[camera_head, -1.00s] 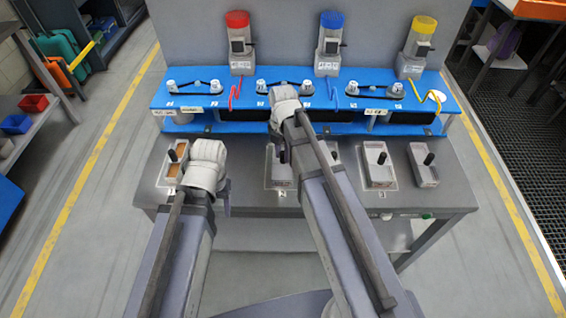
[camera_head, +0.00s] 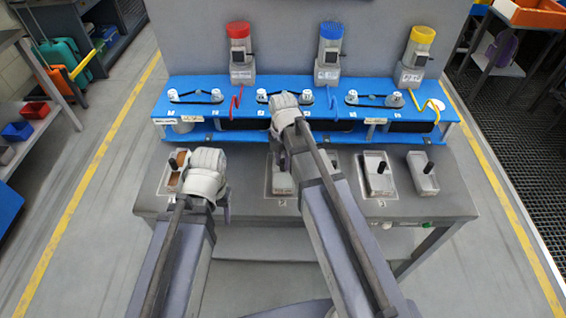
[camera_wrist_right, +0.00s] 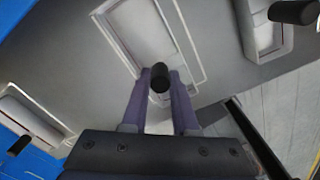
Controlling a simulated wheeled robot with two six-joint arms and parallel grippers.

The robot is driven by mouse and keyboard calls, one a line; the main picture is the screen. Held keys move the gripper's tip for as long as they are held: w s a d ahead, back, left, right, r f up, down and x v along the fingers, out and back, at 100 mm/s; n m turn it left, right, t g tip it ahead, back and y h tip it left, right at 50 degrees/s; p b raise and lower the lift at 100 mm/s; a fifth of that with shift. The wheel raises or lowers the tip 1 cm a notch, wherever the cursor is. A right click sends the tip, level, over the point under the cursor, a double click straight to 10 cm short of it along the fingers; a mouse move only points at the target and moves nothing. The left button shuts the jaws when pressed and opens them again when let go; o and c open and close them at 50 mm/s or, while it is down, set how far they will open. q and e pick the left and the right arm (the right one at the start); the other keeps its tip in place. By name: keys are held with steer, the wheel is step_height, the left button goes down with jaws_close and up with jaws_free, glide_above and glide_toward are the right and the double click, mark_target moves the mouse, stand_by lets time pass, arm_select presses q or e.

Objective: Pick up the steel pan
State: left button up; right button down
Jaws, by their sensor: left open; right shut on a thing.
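Several similar grey steel pans with black upright knobs stand on the grey bench. The steel pan (camera_head: 282,183) in the middle is at the place marked 2, partly hidden by my right arm. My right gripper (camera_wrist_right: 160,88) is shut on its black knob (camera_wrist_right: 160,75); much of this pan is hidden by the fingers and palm. I cannot tell whether it is clear of the bench. My left gripper (camera_head: 205,178) is open beside the left pan (camera_head: 174,180), its fingers mostly hidden by the wrist.
Another pan (camera_head: 379,182) stands at place 3, and one more pan (camera_head: 423,182) to its right. A blue raised deck (camera_head: 185,90) with belts and pulleys runs behind them. Red, blue and yellow-capped canisters (camera_head: 329,52) stand at the back. A yellow floor line (camera_head: 90,175) lies left of the bench.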

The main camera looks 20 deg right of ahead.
step_height(320, 180, up, 10)
steer(key=p, duration=0.9)
steer(key=shift+f, duration=0.2)
arm_select(q)
step_height(320, 180, up, 10)
steer(key=shift+f, duration=0.25)
steer(key=shift+a, duration=0.1)
arm_select(e)
steer(key=shift+a, duration=0.15)
